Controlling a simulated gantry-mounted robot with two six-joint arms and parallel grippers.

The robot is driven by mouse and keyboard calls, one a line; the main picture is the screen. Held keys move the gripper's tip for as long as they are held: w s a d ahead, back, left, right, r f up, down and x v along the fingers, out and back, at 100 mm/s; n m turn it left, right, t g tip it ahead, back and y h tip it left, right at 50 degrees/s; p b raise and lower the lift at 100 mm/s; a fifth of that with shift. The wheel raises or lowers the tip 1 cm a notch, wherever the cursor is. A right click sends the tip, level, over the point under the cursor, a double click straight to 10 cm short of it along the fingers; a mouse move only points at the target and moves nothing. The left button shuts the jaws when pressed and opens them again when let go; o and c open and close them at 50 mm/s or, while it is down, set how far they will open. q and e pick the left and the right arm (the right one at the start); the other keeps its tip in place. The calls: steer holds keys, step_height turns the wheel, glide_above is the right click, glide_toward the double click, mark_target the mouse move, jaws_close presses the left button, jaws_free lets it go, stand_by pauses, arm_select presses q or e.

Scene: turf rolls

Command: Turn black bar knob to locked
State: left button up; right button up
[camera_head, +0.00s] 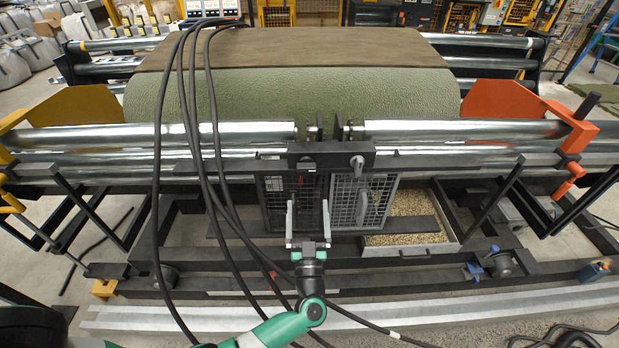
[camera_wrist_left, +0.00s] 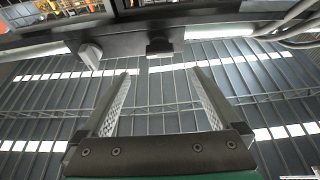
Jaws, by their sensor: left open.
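The black bar knob (camera_head: 307,161) sits on the left part of a black crossbar (camera_head: 332,150) at the front of the machine. In the left wrist view the knob (camera_wrist_left: 160,47) shows as a small dark block under the crossbar, lying roughly crosswise. A lighter grey knob (camera_head: 357,162) is on the crossbar's right part; it also shows in the left wrist view (camera_wrist_left: 90,54). My left gripper (camera_head: 306,204) is below the black knob, fingers pointing up, open and empty. In the wrist view the knob lies just beyond the gap between its fingertips (camera_wrist_left: 160,73). Lock markings cannot be read.
Mesh doors (camera_head: 362,201) hang below the crossbar, close to my left gripper. Black cables (camera_head: 205,130) drape down the left front. Shiny rollers (camera_head: 465,130) and a green turf roll (camera_head: 290,95) lie behind. A gravel tray (camera_head: 408,232) is at the right.

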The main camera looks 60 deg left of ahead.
mark_target(307, 171)
arm_select(q)
steer(key=b+x, duration=0.2)
steer(key=x, duration=0.8)
steer(key=shift+w+a+r, duration=0.2)
steer(key=shift+a+r, duration=0.05)
steer(key=shift+a, duration=0.1)
steer(key=c, duration=1.4)
steer(key=shift+o, duration=0.2)
